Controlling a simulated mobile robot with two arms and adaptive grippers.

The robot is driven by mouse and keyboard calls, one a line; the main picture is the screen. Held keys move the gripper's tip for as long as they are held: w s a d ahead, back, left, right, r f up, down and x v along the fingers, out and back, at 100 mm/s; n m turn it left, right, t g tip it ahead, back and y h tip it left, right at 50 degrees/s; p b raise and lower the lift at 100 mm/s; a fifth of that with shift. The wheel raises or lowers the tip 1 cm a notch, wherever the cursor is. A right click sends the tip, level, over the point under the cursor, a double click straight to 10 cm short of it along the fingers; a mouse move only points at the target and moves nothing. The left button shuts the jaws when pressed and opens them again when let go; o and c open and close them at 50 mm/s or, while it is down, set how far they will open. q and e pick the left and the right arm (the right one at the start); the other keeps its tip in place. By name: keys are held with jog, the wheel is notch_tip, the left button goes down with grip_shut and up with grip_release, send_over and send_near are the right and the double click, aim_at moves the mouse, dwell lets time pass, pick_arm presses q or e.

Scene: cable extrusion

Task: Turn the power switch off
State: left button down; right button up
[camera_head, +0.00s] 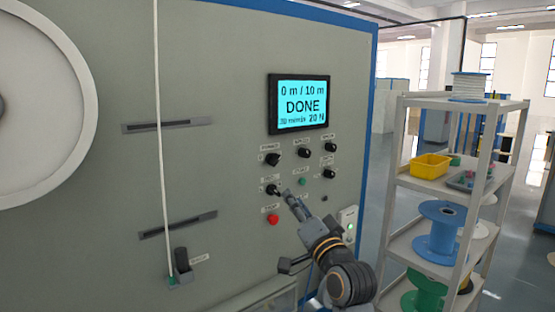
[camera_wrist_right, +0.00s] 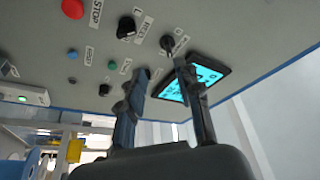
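The grey machine's control panel (camera_head: 235,170) carries several black knobs; their labels are too small to read surely, so I cannot tell which control is the power switch. A white box with a lit green light (camera_head: 348,226) is at the panel's lower right; it also shows in the wrist view (camera_wrist_right: 22,97). My right gripper (camera_head: 289,194) is in front of the panel, its fingertips close to the lower left knob (camera_head: 272,190); contact is unclear. In the wrist view its two fingers (camera_wrist_right: 161,68) stand apart with nothing between them. My left gripper is not in view.
A lit screen (camera_head: 303,104) reads DONE above the knobs. A red stop button (camera_head: 273,219) and a green button (camera_head: 302,181) are near my fingers. A shelf (camera_head: 420,187) with a yellow bin (camera_head: 431,168) and a blue spool (camera_head: 437,232) stands at the right.

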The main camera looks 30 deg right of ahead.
aim_at(276, 163)
jog(key=p+x, duration=0.1)
jog(key=x, duration=0.3)
jog(key=r+p+x, duration=0.1)
jog(key=p+x, duration=0.1)
jog(key=x, duration=0.3)
jog(key=r+p+x, duration=0.1)
jog(key=x, duration=0.3)
jog(key=shift+d+r, duration=0.15)
jog(key=shift+d, duration=0.25)
grip_shut()
